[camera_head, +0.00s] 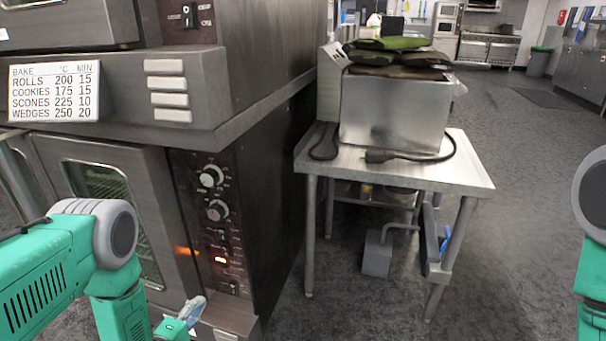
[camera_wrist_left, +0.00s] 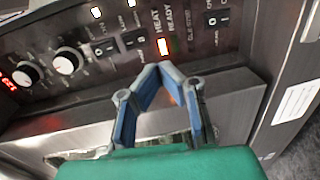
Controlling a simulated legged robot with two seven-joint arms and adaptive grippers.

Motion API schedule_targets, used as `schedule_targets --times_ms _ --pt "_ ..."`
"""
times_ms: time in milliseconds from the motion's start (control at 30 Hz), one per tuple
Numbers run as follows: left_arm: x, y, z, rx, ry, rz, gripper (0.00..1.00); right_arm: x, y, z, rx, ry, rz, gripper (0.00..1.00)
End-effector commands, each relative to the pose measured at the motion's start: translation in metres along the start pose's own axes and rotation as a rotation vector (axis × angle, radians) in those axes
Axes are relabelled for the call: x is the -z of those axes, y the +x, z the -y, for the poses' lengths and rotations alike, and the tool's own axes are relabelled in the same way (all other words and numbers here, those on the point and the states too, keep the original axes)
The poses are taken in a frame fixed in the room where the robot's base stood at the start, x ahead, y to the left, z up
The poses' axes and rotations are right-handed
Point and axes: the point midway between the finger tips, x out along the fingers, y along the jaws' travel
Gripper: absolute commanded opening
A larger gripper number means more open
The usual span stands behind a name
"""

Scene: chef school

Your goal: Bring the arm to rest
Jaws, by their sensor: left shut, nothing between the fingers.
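My left arm (camera_head: 50,275) is green and grey and comes in from the left, in front of the oven. My left gripper (camera_head: 192,310) hangs low in front of the oven's control panel (camera_head: 215,215). In the left wrist view the left gripper (camera_wrist_left: 158,72) has its blue-grey fingertips together with nothing between them. The fingers point at the panel's lit orange indicator; I cannot tell whether they touch the panel. Part of my right arm (camera_head: 590,290) shows at the right edge; its gripper is out of view.
A steel oven (camera_head: 110,190) with knobs and a baking chart (camera_head: 54,92) fills the left. A steel table (camera_head: 460,175) right of it carries a metal container (camera_head: 395,115) with green cloth-like items and a black cord. Open grey floor (camera_head: 535,220) lies to the right.

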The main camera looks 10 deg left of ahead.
Motion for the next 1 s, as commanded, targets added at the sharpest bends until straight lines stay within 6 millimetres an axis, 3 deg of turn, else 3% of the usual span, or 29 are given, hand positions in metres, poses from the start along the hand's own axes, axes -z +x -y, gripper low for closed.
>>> schedule_targets --times_ms 167,267,400,500,600,700,833,1000 --pt "-0.028 -0.015 -0.002 0.196 0.185 0.030 0.00 0.001 -0.019 0.000 0.000 0.000 0.000 0.00" --pt "-0.057 -0.048 -0.002 0.426 0.416 0.124 0.00 0.002 -0.038 0.000 0.000 0.000 0.000 0.00" --pt "-0.091 -0.129 -0.011 0.754 0.783 0.393 0.00 0.004 -0.065 -0.001 0.000 0.000 -0.001 0.00" --pt "-0.102 -0.194 -0.027 0.929 0.997 0.636 0.00 0.004 -0.079 -0.001 0.000 0.000 0.000 0.00" --pt "-0.105 -0.244 -0.043 1.034 1.131 0.840 0.00 0.005 -0.088 -0.001 0.000 0.000 0.000 0.00" --pt "-0.105 -0.278 -0.055 1.089 1.204 0.983 0.00 0.005 -0.093 -0.001 0.000 0.000 0.000 0.00" --pt "-0.105 -0.297 -0.062 1.118 1.241 1.071 0.00 0.005 -0.094 -0.001 0.000 0.000 0.000 0.00" --pt "-0.105 -0.299 -0.062 1.119 1.246 1.082 0.00 0.005 -0.093 -0.001 0.000 0.000 0.000 0.00"
